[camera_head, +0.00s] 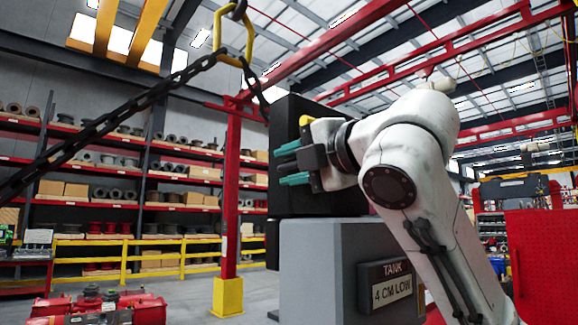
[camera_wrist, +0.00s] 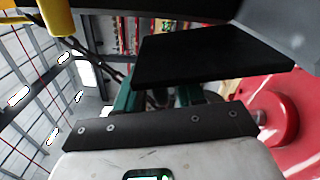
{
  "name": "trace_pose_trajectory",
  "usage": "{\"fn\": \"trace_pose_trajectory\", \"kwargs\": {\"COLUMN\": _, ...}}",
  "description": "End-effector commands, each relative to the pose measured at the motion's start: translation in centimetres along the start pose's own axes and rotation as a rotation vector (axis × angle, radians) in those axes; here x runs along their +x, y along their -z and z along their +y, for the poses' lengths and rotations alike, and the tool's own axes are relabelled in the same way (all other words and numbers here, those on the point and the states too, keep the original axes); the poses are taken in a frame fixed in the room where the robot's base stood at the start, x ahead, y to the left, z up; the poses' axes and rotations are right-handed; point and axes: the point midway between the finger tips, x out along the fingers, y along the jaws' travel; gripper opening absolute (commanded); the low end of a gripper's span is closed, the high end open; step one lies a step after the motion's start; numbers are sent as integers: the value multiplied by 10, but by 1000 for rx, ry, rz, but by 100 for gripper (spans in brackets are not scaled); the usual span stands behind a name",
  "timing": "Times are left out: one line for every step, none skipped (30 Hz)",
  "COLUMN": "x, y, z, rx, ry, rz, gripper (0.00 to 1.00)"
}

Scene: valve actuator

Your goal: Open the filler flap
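My gripper (camera_head: 283,164) is in front of the tall black block in the head view, its two teal fingers apart and pointing left. In the wrist view its fingers (camera_wrist: 157,97) also show apart, with nothing clearly held between them. A flat black panel (camera_wrist: 205,55) lies just beyond the fingers there; it may be the filler flap, but I cannot tell whether it touches them. The grey tank housing (camera_head: 320,250) bears a sign (camera_head: 392,290) reading "TANK 4 CM LOW". No flap can be clearly made out in the head view.
The black block (camera_head: 290,110) stands on the tank housing. A dark chain (camera_head: 110,122) with a yellow link (camera_head: 233,35) hangs at upper left. A red post (camera_head: 232,190) stands left of the tank. A red round part (camera_wrist: 272,120) is at right in the wrist view.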

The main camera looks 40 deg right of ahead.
Motion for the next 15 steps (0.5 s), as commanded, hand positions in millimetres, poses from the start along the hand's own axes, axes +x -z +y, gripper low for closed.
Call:
{"fn": "trace_pose_trajectory", "kwargs": {"x": -7, "y": 0, "z": -1, "rx": -1, "ry": -4, "rz": -2, "gripper": 38}}
{"fn": "trace_pose_trajectory", "kwargs": {"x": -11, "y": 0, "z": -1, "rx": -2, "ry": -3, "rz": -2, "gripper": 38}}
{"fn": "trace_pose_trajectory", "kwargs": {"x": -18, "y": 1, "z": -2, "rx": -2, "ry": -4, "rz": -2, "gripper": 38}}
{"fn": "trace_pose_trajectory", "kwargs": {"x": -24, "y": 0, "z": -2, "rx": -2, "ry": -4, "rz": -3, "gripper": 38}}
{"fn": "trace_pose_trajectory", "kwargs": {"x": -30, "y": 0, "z": -2, "rx": -2, "ry": -4, "rz": -3, "gripper": 38}}
{"fn": "trace_pose_trajectory", "kwargs": {"x": -38, "y": 1, "z": -2, "rx": -3, "ry": -4, "rz": -2, "gripper": 38}}
{"fn": "trace_pose_trajectory", "kwargs": {"x": -44, "y": 1, "z": -2, "rx": -3, "ry": -5, "rz": -3, "gripper": 38}}
{"fn": "trace_pose_trajectory", "kwargs": {"x": -50, "y": 1, "z": -2, "rx": -4, "ry": -5, "rz": -2, "gripper": 38}}
{"fn": "trace_pose_trajectory", "kwargs": {"x": -58, "y": 1, "z": -2, "rx": -3, "ry": -5, "rz": -2, "gripper": 38}}
{"fn": "trace_pose_trajectory", "kwargs": {"x": -63, "y": 1, "z": -2, "rx": -3, "ry": -5, "rz": -3, "gripper": 38}}
{"fn": "trace_pose_trajectory", "kwargs": {"x": -68, "y": 1, "z": -2, "rx": -3, "ry": -5, "rz": -1, "gripper": 38}}
{"fn": "trace_pose_trajectory", "kwargs": {"x": -75, "y": 1, "z": -2, "rx": -3, "ry": -4, "rz": -2, "gripper": 38}}
{"fn": "trace_pose_trajectory", "kwargs": {"x": -79, "y": 1, "z": -2, "rx": -3, "ry": -4, "rz": -1, "gripper": 38}}
{"fn": "trace_pose_trajectory", "kwargs": {"x": -83, "y": 1, "z": -1, "rx": -3, "ry": -4, "rz": -1, "gripper": 38}}
{"fn": "trace_pose_trajectory", "kwargs": {"x": -88, "y": 1, "z": -1, "rx": -3, "ry": -5, "rz": -1, "gripper": 38}}
